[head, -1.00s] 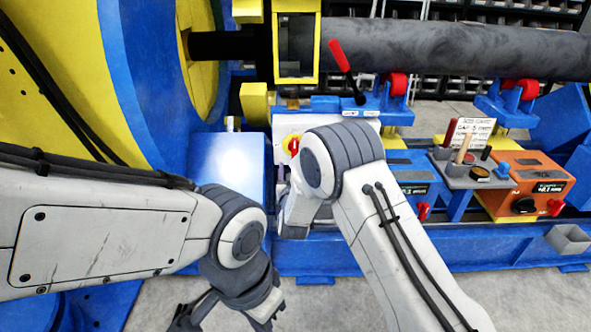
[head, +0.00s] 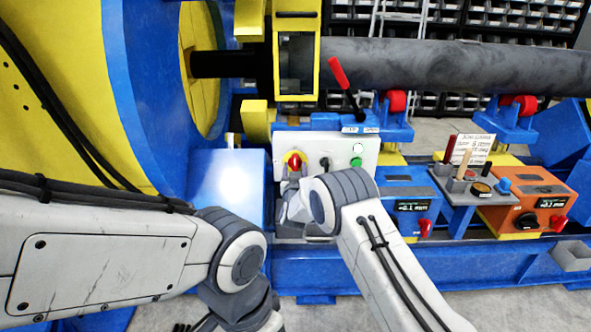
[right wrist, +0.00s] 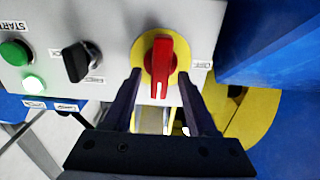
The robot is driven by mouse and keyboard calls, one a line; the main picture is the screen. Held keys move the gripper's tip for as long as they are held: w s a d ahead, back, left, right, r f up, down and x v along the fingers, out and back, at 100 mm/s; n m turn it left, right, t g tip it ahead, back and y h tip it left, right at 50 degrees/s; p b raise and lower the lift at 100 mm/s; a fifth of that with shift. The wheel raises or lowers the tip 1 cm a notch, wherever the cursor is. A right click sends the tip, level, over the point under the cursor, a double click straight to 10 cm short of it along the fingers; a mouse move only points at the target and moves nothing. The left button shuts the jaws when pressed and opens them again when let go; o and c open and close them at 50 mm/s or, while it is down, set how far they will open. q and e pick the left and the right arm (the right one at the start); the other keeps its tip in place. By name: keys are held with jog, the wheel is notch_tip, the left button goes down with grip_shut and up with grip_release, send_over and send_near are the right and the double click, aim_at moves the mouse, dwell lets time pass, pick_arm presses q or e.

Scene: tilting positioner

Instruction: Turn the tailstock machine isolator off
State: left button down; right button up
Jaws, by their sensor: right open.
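The isolator is a red handle on a yellow disc (head: 293,160), at the left end of a white control panel (head: 362,150). In the right wrist view the red handle (right wrist: 159,66) stands upright in the picture, with an OFF label (right wrist: 201,65) to its right. My right gripper (right wrist: 159,84) is open, a fingertip on either side of the handle's lower part; I cannot tell whether they touch it. In the head view my right arm hides its fingers. My left gripper (head: 205,324) is mostly cut off at the bottom edge.
A black selector (right wrist: 82,62) and a green START button (right wrist: 14,52) share the panel. A lever with a red grip (head: 338,72) rises behind it. Blue (head: 408,200) and orange (head: 535,190) boxes stand to the right. A blue housing (head: 240,178) is close on the left.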

grip_shut()
jog(key=shift+n, duration=0.4)
jog(key=n, duration=0.3)
jog(key=shift+a+n, duration=0.15)
jog(key=shift+n, duration=0.25)
jog(key=n, duration=0.4)
jog(key=shift+a+f, duration=0.15)
jog(key=shift+a+f+n, duration=0.1)
jog(key=shift+f+n, duration=0.05)
jog(key=shift+n, duration=2.2)
jog(key=shift+a+f+n, duration=0.1)
jog(key=shift+f+n, duration=0.05)
jog(key=shift+n, duration=2.2)
